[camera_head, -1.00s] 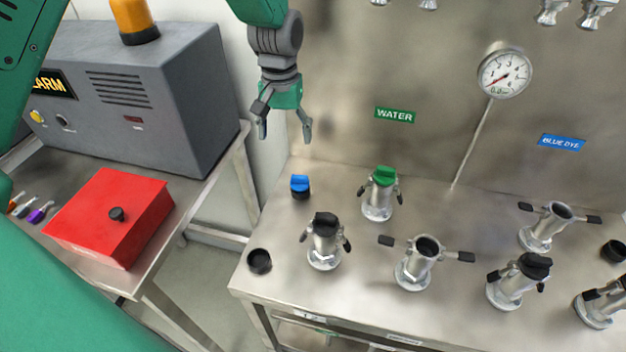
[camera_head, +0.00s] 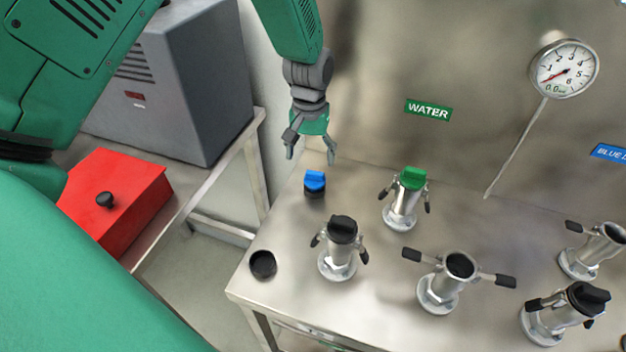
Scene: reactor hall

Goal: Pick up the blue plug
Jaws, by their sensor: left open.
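The blue plug (camera_head: 314,181) has a blue top and a black base. It stands upright on the steel table (camera_head: 285,222), near the table's back left corner. My left gripper (camera_head: 311,156) comes down from above with its two fingers spread. It is open and empty. In the picture its fingertips are just above the blue plug, and I see no contact. How far the gripper is above the plug in depth is hard to tell. My right gripper is not in view.
A fitting with a green plug (camera_head: 411,180) stands right of the blue plug. A black-capped fitting (camera_head: 341,235) and a black cap (camera_head: 262,264) are in front. An open fitting (camera_head: 459,266) stands further right. A red box (camera_head: 120,205) is left. The steel wall rises behind.

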